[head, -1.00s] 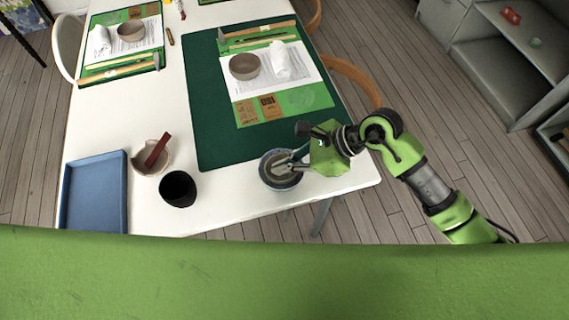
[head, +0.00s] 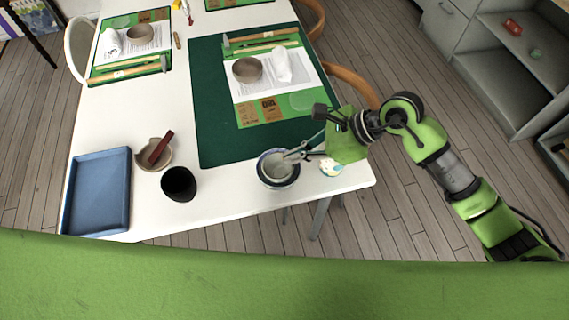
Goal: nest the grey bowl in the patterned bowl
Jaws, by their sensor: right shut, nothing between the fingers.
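The patterned bowl (head: 264,180), with a blue and white rim, stands on the white table near its front edge. A grey rounded shape (head: 280,167) lies inside it and looks like the grey bowl, sitting within the rim; how deep it sits I cannot tell. My right gripper (head: 291,155) comes in from the right, its fingers shut and empty at the upper right rim of the bowls. Whether the fingertips touch the rim is unclear. My left gripper is not in view.
To the left are a black cup (head: 179,184), a pale bowl (head: 150,165) with a dark red stick, and a blue tray (head: 98,190).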

